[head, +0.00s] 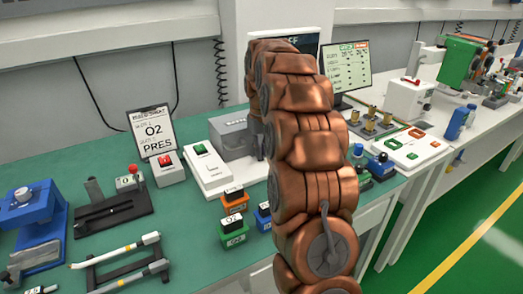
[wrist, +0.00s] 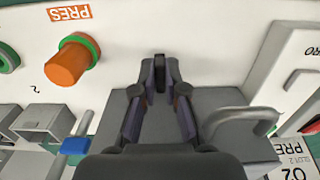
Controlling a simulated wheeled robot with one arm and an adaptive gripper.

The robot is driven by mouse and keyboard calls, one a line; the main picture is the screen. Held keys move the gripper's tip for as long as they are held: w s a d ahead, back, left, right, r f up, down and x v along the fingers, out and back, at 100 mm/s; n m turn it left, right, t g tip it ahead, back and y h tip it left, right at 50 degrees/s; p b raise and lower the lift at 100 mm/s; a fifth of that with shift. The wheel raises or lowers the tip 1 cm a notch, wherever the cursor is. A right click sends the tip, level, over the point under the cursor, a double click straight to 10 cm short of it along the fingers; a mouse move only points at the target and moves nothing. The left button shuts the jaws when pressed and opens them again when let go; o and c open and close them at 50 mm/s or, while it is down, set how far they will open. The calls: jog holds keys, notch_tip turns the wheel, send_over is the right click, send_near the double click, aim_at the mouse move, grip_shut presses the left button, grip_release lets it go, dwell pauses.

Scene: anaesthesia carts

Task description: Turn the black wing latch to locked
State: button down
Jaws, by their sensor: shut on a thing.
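In the wrist view my gripper (wrist: 160,80) reaches over a dark grey case and its fingertips are closed around a narrow dark piece, the black wing latch (wrist: 160,72). The latch shows only as a thin upright strip between the tips; most of it is hidden, and I cannot tell its locked or unlocked marks. The grey case (wrist: 215,99) has a grey handle (wrist: 240,122) to the right of my fingers. In the head view the grey case (head: 232,139) stands on the bench, partly behind my arm. My gripper and the latch are hidden there.
A white panel with an orange knob (wrist: 68,62) lies left of my fingers in the wrist view. A white switch box (head: 204,168), an O2 PRES sign (head: 152,133) and small coloured blocks (head: 233,232) stand near the case. A monitor (head: 346,68) is behind my arm.

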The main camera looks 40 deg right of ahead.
jog(key=c, duration=1.5)
grip_release()
jog(key=shift+r, duration=0.1)
jog(key=shift+r, duration=3.7)
